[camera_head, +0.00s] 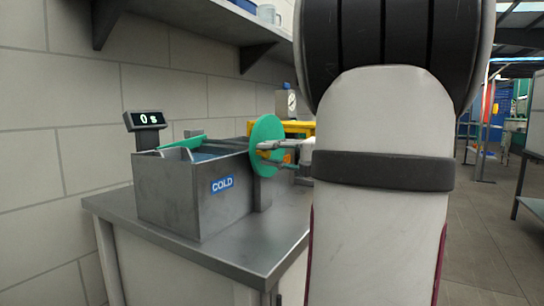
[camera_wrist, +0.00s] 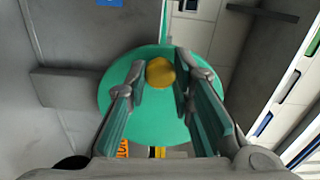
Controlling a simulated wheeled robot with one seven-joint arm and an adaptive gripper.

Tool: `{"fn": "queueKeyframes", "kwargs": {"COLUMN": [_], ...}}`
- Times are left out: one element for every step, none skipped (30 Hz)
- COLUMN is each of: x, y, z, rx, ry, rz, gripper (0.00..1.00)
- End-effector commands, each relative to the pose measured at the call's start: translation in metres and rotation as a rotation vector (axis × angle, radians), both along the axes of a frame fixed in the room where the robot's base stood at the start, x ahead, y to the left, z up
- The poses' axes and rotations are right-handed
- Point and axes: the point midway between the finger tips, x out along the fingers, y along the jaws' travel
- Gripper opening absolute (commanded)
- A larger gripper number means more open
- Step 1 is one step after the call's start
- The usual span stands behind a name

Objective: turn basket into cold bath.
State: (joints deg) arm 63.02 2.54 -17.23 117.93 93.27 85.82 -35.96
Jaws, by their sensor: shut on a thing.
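The cold bath (camera_head: 185,195) is a grey metal tank with a blue COLD label, standing on a metal bench. A round green disc (camera_head: 266,130) stands upright at its right side. A yellow knob (camera_wrist: 160,72) sits on the disc's face, and the disc fills the middle of the wrist view (camera_wrist: 150,110). My gripper (camera_head: 268,150) reaches the disc from the right and is shut on the yellow knob, with a finger on each side in the wrist view (camera_wrist: 161,75). A green part (camera_head: 180,143), perhaps of the basket, shows over the tank's rim; the rest is hidden.
A display (camera_head: 147,119) reading 0 s stands behind the tank's left corner. A yellow item (camera_head: 296,127) and a small gauge or clock (camera_head: 291,102) are behind the disc. A shelf (camera_head: 200,30) overhangs the bench (camera_head: 225,245). My arm hides the right side.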

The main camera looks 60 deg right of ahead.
Motion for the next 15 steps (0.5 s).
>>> {"fn": "queueKeyframes", "kwargs": {"x": [-0.0004,-0.0004,-0.0004,-0.0003,-0.0003,-0.0003,-0.0003,-0.0003,-0.0003,-0.0002,-0.0002,-0.0001,-0.0001,0.0,-0.0001], "y": [-0.0013,-0.0014,-0.0013,-0.0013,-0.0013,-0.0013,-0.0012,-0.0012,-0.001,-0.001,-0.0009,-0.0008,-0.0007,-0.0006,-0.0005], "z": [0.0009,0.0009,0.001,0.001,0.0011,0.0011,0.0011,0.0011,0.0011,0.001,0.001,0.0009,0.0009,0.0008,0.0008], "rx": [-0.001,-0.001,-0.001,-0.001,-0.001,-0.001,-0.001,-0.001,-0.001,-0.001,-0.001,-0.001,-0.001,-0.001,-0.001], "ry": [-0.001,-0.001,-0.001,-0.001,-0.001,-0.001,-0.001,-0.001,-0.001,-0.001,-0.001,-0.001,-0.001,-0.001,-0.001], "rz": [-0.004,-0.004,-0.004,-0.004,-0.004,-0.004,-0.004,-0.004,-0.003,-0.003,-0.003,-0.002,-0.002,-0.002,-0.002], "gripper": [0.0,0.0,0.0,0.0,0.0,0.26,0.33,0.4,0.42,0.42,0.42,0.42,0.42,0.42,0.42]}}
